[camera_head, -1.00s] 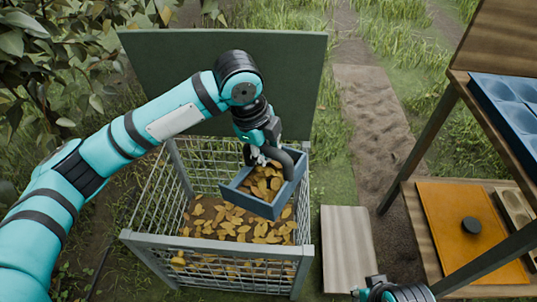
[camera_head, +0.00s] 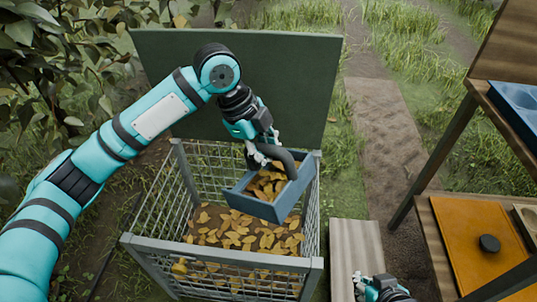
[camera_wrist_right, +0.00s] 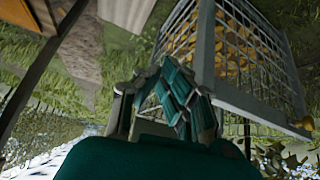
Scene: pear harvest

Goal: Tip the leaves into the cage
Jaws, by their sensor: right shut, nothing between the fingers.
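The wire cage (camera_head: 222,258) stands open at the top in the head view, with many yellow-brown leaves (camera_head: 235,232) on its floor. My left gripper (camera_head: 262,154) is shut on the dark curved handle of a blue-grey box (camera_head: 263,208). It holds the box over the right part of the cage opening, slightly tilted. Leaves (camera_head: 266,183) still lie in the box. My right gripper (camera_head: 378,287) is low at the bottom edge, right of the cage. In the right wrist view its fingers (camera_wrist_right: 168,78) are shut and empty, beside the cage (camera_wrist_right: 205,45).
A green panel (camera_head: 215,85) stands upright behind the cage. A pale board (camera_head: 352,245) lies on the ground to the cage's right. A wooden shelf stand at right holds an orange board (camera_head: 475,238) and a blue tray (camera_head: 520,105). Leafy branches hang at upper left.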

